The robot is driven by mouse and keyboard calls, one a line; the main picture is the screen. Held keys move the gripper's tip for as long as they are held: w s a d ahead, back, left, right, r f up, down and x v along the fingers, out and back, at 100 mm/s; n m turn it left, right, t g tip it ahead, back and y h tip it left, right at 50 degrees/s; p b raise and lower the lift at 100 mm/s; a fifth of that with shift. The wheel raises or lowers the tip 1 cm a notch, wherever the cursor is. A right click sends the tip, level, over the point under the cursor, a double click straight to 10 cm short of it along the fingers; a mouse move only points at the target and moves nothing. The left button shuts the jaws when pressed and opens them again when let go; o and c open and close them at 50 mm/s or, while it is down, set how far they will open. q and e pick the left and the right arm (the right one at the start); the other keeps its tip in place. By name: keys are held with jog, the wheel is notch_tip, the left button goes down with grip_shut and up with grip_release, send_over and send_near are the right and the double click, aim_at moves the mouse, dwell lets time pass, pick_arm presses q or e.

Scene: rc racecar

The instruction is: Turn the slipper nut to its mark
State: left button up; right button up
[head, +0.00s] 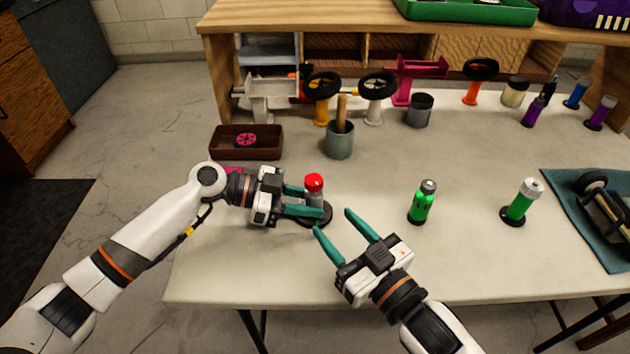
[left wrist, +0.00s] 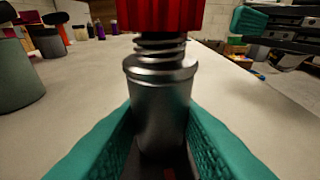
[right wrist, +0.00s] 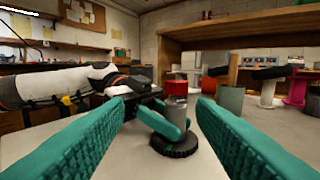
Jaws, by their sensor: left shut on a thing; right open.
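The slipper unit stands upright on the table. Its red nut (head: 314,183) sits on top of a threaded post above a grey metal cylinder (left wrist: 162,95), with a black round base (right wrist: 174,146) below. The red nut also shows at the top of the left wrist view (left wrist: 170,14). My left gripper (head: 306,201) is shut on the grey cylinder, below the nut. My right gripper (head: 333,222) is open and empty, in front and to the right of the unit, its fingers pointing toward it. Any mark on the unit is too small to tell.
A brown tray (head: 228,154) with a pink wheel lies behind left. A grey-green cup (head: 340,146) stands behind the unit. The front table area is clear.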

aim_at(320, 185)
jog(key=d, duration=0.1)
jog(key=w+d+n+g+y, duration=0.1)
jog(key=d+r, duration=0.1)
jog(key=shift+w+d+g+y, duration=0.1)
jog(key=shift+w+g+y, duration=0.05)
jog(key=shift+g+y, duration=0.15)
jog(key=shift+w+d+r, duration=0.1)
jog(key=shift+w+d, duration=0.1)
jog(key=shift+d, duration=0.05)
jog(key=x, duration=1.2)
jog(key=shift+s, duration=0.1)
